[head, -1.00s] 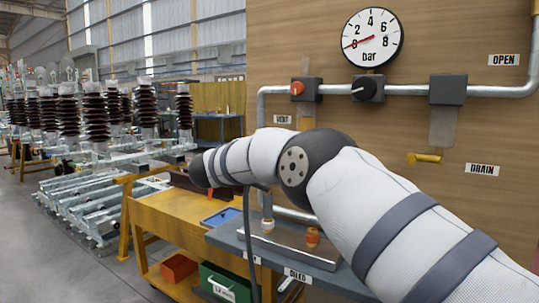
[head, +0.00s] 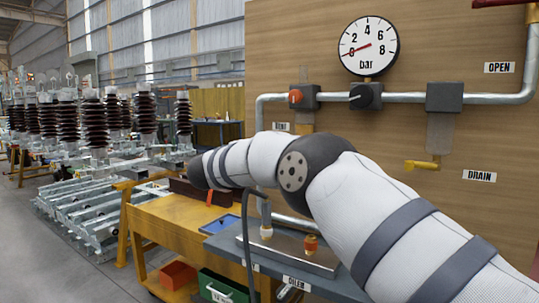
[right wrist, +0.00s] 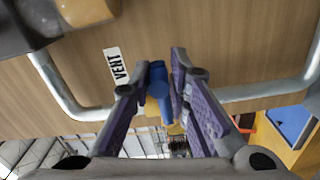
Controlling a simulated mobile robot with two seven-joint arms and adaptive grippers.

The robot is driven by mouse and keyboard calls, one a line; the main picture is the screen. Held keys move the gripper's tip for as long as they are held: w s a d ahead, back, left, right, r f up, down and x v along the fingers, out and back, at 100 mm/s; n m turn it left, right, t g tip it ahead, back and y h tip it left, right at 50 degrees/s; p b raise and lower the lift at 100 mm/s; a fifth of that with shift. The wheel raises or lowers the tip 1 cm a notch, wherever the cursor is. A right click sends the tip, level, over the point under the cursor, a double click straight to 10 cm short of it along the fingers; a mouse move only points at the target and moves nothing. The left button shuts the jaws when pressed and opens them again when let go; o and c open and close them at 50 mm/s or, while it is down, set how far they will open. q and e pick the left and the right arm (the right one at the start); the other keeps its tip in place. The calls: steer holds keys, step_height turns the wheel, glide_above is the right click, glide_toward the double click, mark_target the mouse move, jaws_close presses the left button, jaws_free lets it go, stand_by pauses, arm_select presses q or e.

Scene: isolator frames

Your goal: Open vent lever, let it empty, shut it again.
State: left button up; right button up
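The vent lever, a blue handle (right wrist: 158,90), shows in the right wrist view between the purple fingers of my right gripper (right wrist: 163,68). The fingers look closed on it; how far it is turned I cannot tell. My left gripper is not in view.
A pipe (head: 420,98) on the wooden panel carries a block with a red button (head: 296,97), a black knob (head: 362,96) and a dark block (head: 444,97). A yellow drain lever (head: 423,165) hangs at the right. A grey shelf (head: 225,243) stands below my arm.

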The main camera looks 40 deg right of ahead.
steer(key=o, duration=0.4)
steer(key=shift+r, duration=0.6)
steer(key=shift+c, duration=0.2)
steer(key=shift+w+f, duration=0.1)
steer(key=shift+f, duration=0.1)
steer(key=shift+f, duration=0.15)
steer(key=shift+a, duration=0.3)
steer(key=v, duration=1.1)
steer(key=shift+s+a, duration=0.25)
